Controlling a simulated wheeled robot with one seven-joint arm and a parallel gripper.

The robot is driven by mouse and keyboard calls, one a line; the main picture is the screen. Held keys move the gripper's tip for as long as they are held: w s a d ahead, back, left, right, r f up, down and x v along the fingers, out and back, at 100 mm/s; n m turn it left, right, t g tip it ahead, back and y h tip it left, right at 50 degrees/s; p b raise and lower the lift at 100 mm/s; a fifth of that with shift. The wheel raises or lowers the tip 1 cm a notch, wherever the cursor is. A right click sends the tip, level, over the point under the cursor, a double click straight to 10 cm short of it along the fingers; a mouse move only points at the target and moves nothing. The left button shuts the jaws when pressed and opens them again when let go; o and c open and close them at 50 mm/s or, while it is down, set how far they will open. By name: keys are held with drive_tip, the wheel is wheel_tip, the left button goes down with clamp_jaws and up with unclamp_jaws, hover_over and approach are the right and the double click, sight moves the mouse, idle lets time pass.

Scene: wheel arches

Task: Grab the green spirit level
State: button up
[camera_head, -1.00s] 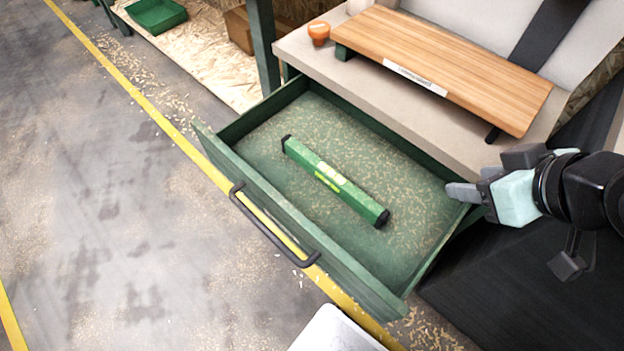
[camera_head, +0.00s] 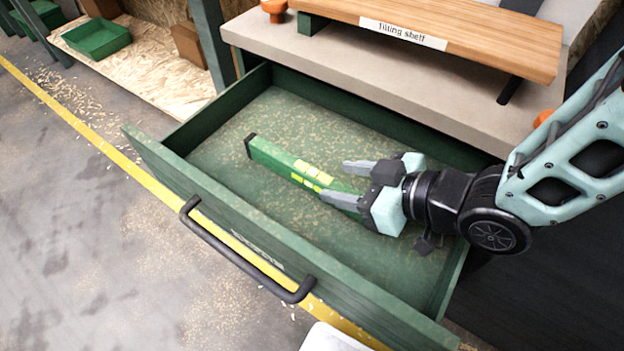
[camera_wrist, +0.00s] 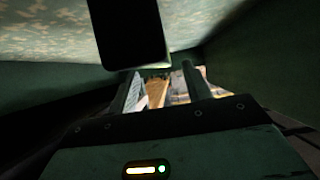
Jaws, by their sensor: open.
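The green spirit level (camera_head: 280,161), with yellow-green markings and a black end cap, lies on the floor of the open green drawer (camera_head: 240,232). My gripper (camera_head: 337,181) is open inside the drawer, over the right half of the level. One finger shows on the far side and one on the near side. The gripper hides the level's right end in the head view. In the wrist view a large dark block (camera_wrist: 128,32), probably the level's end cap, is close above my fingers (camera_wrist: 160,88). I cannot tell whether the level is between the fingers or below them.
A green tray (camera_head: 97,38) sits at the upper left. The drawer's left part is clear.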

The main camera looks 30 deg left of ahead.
sight(322, 176)
drive_tip(key=b+x, duration=0.1)
drive_tip(key=x, duration=0.3)
drive_tip(key=shift+a+f, duration=0.1)
drive_tip(key=shift+a, duration=0.25)
clamp_jaws()
drive_tip(key=shift+r, duration=0.2)
